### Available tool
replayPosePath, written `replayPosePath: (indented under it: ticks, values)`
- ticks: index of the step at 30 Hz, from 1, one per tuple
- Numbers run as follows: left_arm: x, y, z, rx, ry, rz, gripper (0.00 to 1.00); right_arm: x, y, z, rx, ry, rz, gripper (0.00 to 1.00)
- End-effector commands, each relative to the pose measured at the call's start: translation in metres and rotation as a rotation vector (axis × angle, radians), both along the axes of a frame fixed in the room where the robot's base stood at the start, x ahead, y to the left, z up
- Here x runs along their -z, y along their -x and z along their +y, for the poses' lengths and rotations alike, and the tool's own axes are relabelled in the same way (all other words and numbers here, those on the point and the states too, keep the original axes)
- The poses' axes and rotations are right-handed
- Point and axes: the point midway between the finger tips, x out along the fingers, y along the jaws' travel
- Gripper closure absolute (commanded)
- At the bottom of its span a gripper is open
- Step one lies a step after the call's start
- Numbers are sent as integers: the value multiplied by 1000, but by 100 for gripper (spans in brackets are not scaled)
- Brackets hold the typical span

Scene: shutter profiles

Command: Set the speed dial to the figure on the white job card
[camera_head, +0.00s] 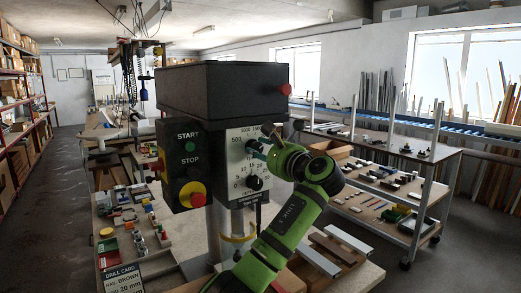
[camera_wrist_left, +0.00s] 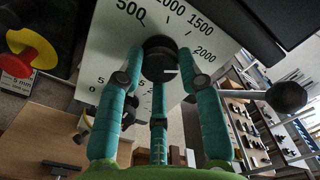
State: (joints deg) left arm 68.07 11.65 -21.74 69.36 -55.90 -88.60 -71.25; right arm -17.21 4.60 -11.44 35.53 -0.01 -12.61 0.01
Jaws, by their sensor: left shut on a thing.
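The speed dial is the upper black knob (camera_head: 254,145) on the white panel (camera_head: 237,160) of the drill head. In the left wrist view the knob (camera_wrist_left: 160,46) sits between my teal fingertips, with printed figures such as 500, 1500 and 2000 around it. My left gripper (camera_head: 263,149) is shut on this knob; it also shows in the left wrist view (camera_wrist_left: 160,75). I cannot read the pointer's setting. The job card (camera_head: 124,281), headed DRILL CARD, stands at the lower left; its lower lines are cut off. My right gripper is not in view.
A second black knob (camera_head: 254,183) with a smaller scale is below the dial. A ball-ended handle (camera_wrist_left: 287,97) is close by on the right in the left wrist view.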

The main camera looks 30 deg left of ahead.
Motion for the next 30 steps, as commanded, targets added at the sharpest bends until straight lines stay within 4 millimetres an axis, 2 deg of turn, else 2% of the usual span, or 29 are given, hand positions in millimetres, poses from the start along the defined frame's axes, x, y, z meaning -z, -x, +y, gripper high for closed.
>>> replayPosePath:
  ticks: [11,12,13,23,26,30]
  values:
    - [0,-1,-2,6,-4,5,96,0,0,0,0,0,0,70]
    - [0,-1,-1,5,-4,5,48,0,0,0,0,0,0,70]
    - [1,-1,-1,5,-4,5,40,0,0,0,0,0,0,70]
    - [1,0,-1,2,-1,5,40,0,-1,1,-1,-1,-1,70]
    - [1,1,-7,4,-2,5,40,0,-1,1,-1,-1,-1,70]
    - [1,9,-29,7,-1,4,40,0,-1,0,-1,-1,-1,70]
